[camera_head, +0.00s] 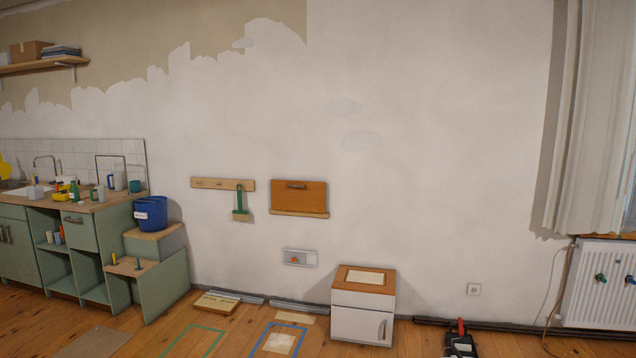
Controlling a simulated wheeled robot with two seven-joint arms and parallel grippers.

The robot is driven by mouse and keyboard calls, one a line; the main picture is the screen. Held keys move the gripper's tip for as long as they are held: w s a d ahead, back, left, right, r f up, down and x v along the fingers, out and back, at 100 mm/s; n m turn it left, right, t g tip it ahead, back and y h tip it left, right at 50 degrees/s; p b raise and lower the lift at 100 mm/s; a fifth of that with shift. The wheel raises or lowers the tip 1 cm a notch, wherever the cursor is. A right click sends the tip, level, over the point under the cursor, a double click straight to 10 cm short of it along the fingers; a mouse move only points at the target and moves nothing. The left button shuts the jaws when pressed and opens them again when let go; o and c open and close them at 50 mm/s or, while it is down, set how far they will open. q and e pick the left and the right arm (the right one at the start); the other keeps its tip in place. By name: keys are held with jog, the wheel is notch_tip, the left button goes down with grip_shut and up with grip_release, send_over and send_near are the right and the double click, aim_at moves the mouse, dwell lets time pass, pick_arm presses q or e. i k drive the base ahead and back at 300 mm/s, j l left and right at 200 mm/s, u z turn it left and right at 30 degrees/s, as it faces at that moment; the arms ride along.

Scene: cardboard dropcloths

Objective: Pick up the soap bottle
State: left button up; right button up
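A small green bottle-like thing (74,190) stands on the kitchen counter (100,204) at the left, among several cups and other small items. It is too small to tell for sure whether it is the soap bottle. Small bottle-like things (58,236) also stand in the open shelf under the counter, also too small to make out. Neither of my grippers is in view.
A blue bucket (150,213) stands on a green stepped unit (165,290) right of the counter. A small white cabinet (350,321) stands against the wall. Taped outlines and flat boards lie on the wooden floor. A radiator (600,285) is at the right.

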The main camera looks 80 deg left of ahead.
aim_at(74, 193)
jog(key=u, duration=4)
jog(key=i+z, duration=0.15)
jog(key=z, duration=0.25)
jog(key=i+j+z, duration=0.15)
jog(key=i+z, duration=0.3)
jog(key=i, duration=1.15)
jog(key=i+u, duration=0.5)
jog(key=i+l+u, duration=0.2)
jog(key=i+u, duration=0.25)
jog(key=i, duration=0.25)
jog(key=i+u, duration=0.45)
jog(key=i, duration=1.15)
jog(key=i+j+z, duration=0.15)
jog(key=i, duration=0.55)
